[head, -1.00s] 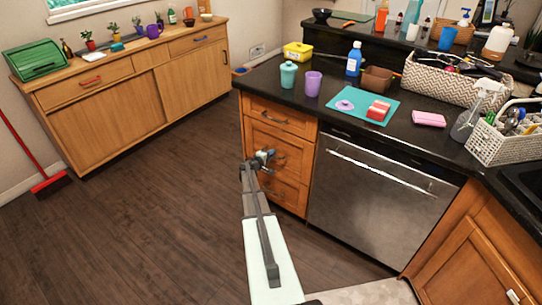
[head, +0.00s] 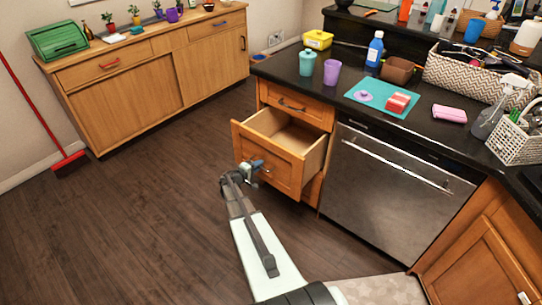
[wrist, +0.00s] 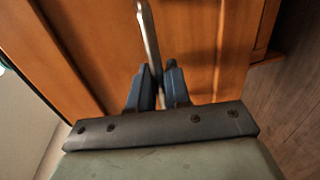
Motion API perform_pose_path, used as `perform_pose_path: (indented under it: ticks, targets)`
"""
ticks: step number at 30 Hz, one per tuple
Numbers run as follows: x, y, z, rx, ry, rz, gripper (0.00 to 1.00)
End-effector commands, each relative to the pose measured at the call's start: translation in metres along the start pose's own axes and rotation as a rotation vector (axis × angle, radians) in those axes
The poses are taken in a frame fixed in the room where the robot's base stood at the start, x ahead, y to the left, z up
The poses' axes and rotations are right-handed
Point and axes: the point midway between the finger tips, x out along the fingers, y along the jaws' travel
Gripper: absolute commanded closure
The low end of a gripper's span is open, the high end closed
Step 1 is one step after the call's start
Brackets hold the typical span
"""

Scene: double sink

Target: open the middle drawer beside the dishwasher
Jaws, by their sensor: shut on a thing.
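The middle drawer (head: 268,158) of the wooden cabinet stands pulled well out, and its empty-looking inside shows. Its front panel also fills much of the wrist view (wrist: 80,45). My gripper (head: 256,167) is at the drawer's front, and in the wrist view (wrist: 160,85) its fingers are shut on the metal drawer handle (wrist: 149,35). The dishwasher (head: 390,195) is to the right of the drawer, with its door shut. The top drawer (head: 290,102) above is shut. The bottom drawer is mostly hidden behind the open one.
The dark counter (head: 300,85) above carries a teal canister (head: 307,64), a purple cup (head: 331,72) and several other things. A wooden sideboard (head: 130,85) and a red broom (head: 68,160) are at the left. The floor (head: 150,200) in front of the drawer is clear.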

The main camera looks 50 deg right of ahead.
Motion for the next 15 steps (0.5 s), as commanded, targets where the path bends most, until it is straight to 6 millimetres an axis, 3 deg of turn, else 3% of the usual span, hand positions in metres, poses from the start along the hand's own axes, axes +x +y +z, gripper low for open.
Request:
perform_pose_path:
  ticks: [1, 6, 15]
  targets:
    - [-0.019, -0.002, 0.001, -0.002, 0.004, -0.001, 1.0]
    - [-0.064, -0.012, 0.001, -0.001, 0.004, 0.0, 1.0]
    - [-0.111, -0.023, 0.0, -0.001, 0.002, 0.001, 1.0]
